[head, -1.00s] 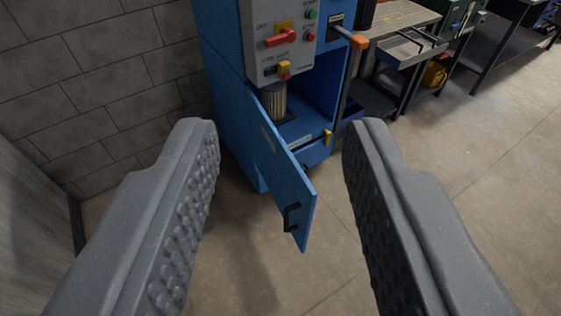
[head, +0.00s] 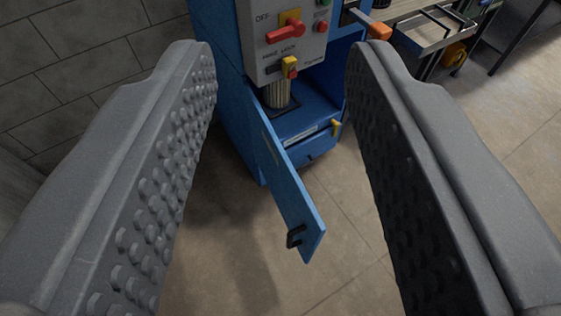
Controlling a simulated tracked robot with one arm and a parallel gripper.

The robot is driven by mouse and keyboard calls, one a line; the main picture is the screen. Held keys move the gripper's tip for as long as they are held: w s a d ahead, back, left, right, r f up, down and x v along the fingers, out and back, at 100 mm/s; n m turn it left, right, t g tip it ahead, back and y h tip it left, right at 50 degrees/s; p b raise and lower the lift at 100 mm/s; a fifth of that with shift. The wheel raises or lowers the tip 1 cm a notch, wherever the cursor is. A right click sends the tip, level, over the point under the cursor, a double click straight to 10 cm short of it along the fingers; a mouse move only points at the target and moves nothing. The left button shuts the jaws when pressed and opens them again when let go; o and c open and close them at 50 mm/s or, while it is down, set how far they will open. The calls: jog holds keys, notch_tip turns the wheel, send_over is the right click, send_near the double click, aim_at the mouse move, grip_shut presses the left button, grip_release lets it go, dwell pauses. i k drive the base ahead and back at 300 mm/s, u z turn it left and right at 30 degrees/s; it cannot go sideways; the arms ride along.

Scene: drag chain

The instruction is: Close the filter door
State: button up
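The blue filter door (head: 286,182) stands open, swung out toward me from the left side of the blue cabinet (head: 222,75). Its black handle (head: 296,236) is near the door's free end. Behind the door, a ribbed cylindrical filter (head: 277,95) stands inside the open compartment. My gripper (head: 280,62) is open and empty. Its two grey studded fingers frame the door and cabinet in the picture, and I see no contact with the door.
A grey control panel (head: 280,45) with a red switch handle and buttons sits above the compartment. An orange-ended lever (head: 376,28) sticks out at upper right. A workbench (head: 425,30) stands beyond. A block wall is at left; the floor (head: 370,265) is clear.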

aim_at(306, 226)
jog(key=z, duration=0.35)
jog(key=i, duration=0.15)
jog(key=u, duration=1.25)
jog(key=k, duration=1.3)
jog(key=z, duration=1.05)
jog(key=i, duration=1)
jog(key=u, duration=0.05)
